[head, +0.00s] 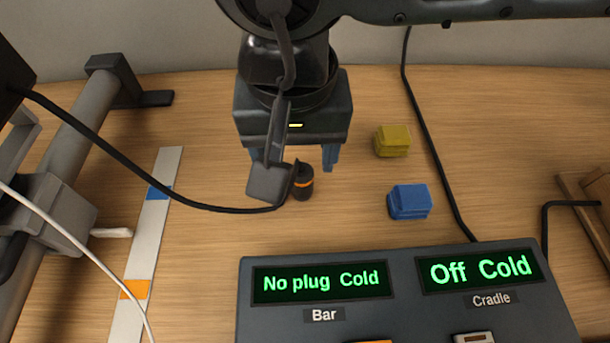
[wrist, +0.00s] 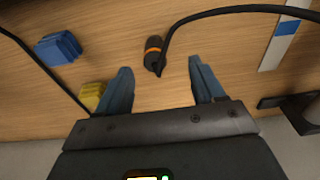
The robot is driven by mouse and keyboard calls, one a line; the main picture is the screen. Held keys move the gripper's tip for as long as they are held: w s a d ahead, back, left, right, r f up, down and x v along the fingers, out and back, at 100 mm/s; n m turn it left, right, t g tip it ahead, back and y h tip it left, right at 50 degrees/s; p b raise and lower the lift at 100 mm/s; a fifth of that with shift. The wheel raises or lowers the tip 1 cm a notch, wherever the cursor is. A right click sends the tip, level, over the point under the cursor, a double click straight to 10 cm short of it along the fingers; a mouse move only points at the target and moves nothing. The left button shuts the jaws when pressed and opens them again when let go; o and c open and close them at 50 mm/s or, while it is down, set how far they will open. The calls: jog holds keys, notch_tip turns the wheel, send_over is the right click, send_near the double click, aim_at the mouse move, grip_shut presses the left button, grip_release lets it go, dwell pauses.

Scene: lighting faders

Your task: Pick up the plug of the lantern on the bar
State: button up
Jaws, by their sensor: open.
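The plug (head: 304,188) is a short black cylinder with an orange band, on the wooden table. It also shows in the wrist view (wrist: 153,58). Its black cable runs left to a dark body, apparently the lantern (head: 12,80), at the grey bar (head: 82,118); most of the lantern is out of frame. My gripper (head: 293,166) is open and empty above the table. In the wrist view its blue fingers (wrist: 160,68) are spread, with the plug lying between their lines, beyond the tips. My gripper's body hides part of the plug's cable end in the head view.
A yellow block (head: 393,141) and a blue block (head: 409,202) stand right of the plug. A console (head: 400,312) at the front reads "No plug Cold" for Bar and "Off Cold" for Cradle. A marked white strip (head: 152,225) lies left. Another black cable (head: 425,125) runs to the console.

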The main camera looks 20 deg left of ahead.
aim_at(301, 170)
jog(key=shift+w+f+p, duration=0.15)
jog(key=shift+w+f, duration=0.1)
jog(key=shift+f, duration=0.85)
jog(key=shift+w+f+p, duration=0.2)
jog(key=shift+w+f, duration=0.05)
jog(key=shift+f, duration=0.9)
jog(key=shift+w+f+p, duration=0.15)
jog(key=shift+w+f, duration=0.1)
jog(key=shift+f, duration=0.85)
jog(key=c, duration=1.1)
jog(key=shift+r, duration=0.15)
